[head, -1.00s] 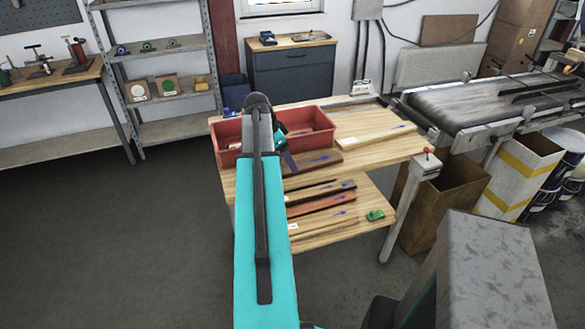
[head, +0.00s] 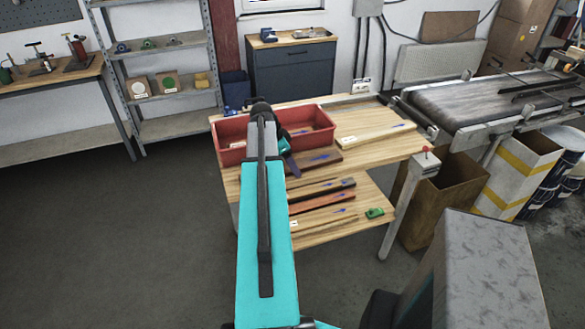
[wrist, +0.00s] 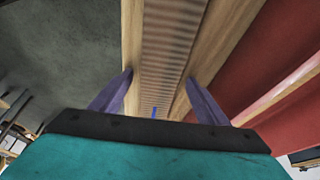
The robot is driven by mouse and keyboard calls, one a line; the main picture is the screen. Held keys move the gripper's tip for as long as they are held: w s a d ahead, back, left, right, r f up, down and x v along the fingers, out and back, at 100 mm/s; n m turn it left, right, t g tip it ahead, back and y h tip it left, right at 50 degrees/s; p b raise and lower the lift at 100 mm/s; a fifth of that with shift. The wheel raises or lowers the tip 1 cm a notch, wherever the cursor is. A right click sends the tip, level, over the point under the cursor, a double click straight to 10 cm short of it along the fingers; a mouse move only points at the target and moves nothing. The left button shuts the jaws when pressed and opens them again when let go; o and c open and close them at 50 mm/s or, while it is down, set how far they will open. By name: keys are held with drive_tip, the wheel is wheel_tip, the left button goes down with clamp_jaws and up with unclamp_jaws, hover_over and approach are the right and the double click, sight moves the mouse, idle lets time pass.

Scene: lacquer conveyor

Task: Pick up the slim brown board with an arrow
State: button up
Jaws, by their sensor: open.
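A slim brown board (head: 325,160) with a blue arrow lies on the table top (head: 365,161), in front of the red crate. In the wrist view the board (wrist: 172,50) runs lengthwise between my fingers, with its small blue arrow near the palm. My gripper (head: 291,164) is open over the board, with one purple finger on each side in the wrist view (wrist: 157,95). I cannot tell whether the fingertips reach down beside the board's edges.
A red crate (head: 233,156) stands right behind the board. A pale board (head: 365,137) with an arrow lies to the right. Several boards, including a reddish one (head: 325,203), and a green object (head: 375,213) lie on the lower shelf. A conveyor (head: 480,98) stands at the right.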

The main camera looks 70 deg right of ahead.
sight(298, 165)
drive_tip(key=c, duration=1.4)
drive_tip(key=shift+r, duration=0.15)
drive_tip(key=shift+r+b, duration=0.9)
drive_tip(key=shift+r, duration=0.45)
drive_tip(key=shift+s+d+r, duration=0.1)
drive_tip(key=shift+s+r, duration=0.1)
drive_tip(key=shift+s, duration=0.1)
drive_tip(key=s+d+b, duration=0.1)
drive_tip(key=s, duration=0.4)
drive_tip(key=s+d+r+b, duration=0.1)
drive_tip(key=s+b, duration=0.1)
drive_tip(key=s, duration=0.3)
drive_tip(key=s+b, duration=0.2)
drive_tip(key=s, duration=0.3)
drive_tip(key=shift+d+r, duration=0.3)
drive_tip(key=shift+d, duration=0.1)
